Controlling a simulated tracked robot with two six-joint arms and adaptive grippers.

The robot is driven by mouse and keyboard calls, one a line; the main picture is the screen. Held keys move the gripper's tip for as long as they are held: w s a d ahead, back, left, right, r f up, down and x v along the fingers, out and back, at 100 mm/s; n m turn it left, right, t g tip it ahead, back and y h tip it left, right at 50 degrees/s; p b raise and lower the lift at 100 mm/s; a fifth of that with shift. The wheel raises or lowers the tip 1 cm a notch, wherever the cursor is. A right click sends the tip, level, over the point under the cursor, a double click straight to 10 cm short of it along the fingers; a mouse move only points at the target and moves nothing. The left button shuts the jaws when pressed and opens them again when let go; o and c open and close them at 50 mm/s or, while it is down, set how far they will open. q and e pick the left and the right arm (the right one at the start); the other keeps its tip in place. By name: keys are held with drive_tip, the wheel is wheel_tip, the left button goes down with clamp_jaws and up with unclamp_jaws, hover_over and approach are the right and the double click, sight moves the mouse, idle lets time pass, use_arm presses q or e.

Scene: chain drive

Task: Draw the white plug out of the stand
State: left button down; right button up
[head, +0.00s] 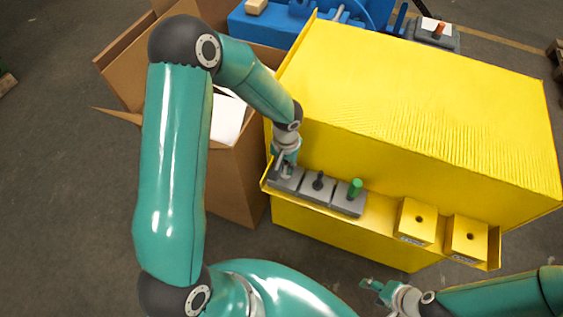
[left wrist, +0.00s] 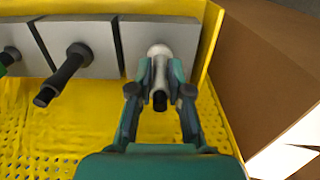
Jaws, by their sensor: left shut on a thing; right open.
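The stand is a row of grey blocks (head: 317,190) on a yellow shelf. My left gripper (head: 285,168) is at the leftmost block in the head view, hiding most of what is there. In the left wrist view the left gripper (left wrist: 160,82) is shut on the white plug (left wrist: 160,50). The plug's pale part is at the face of its grey block (left wrist: 133,35), and a dark end shows between the fingers. I cannot tell whether it is still seated in the block. My right gripper (head: 378,290) is open and empty, low in front of the yellow box.
A black plug (head: 319,180) and a green plug (head: 355,187) stand in the neighbouring grey blocks. Two yellow blocks with holes (head: 416,221) sit further right on the shelf (head: 376,212). An open cardboard box (head: 240,175) is close on the left.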

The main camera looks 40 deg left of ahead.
use_arm(q)
drive_tip(key=shift+r+p, duration=2.55)
drive_tip(key=shift+r, duration=2.05)
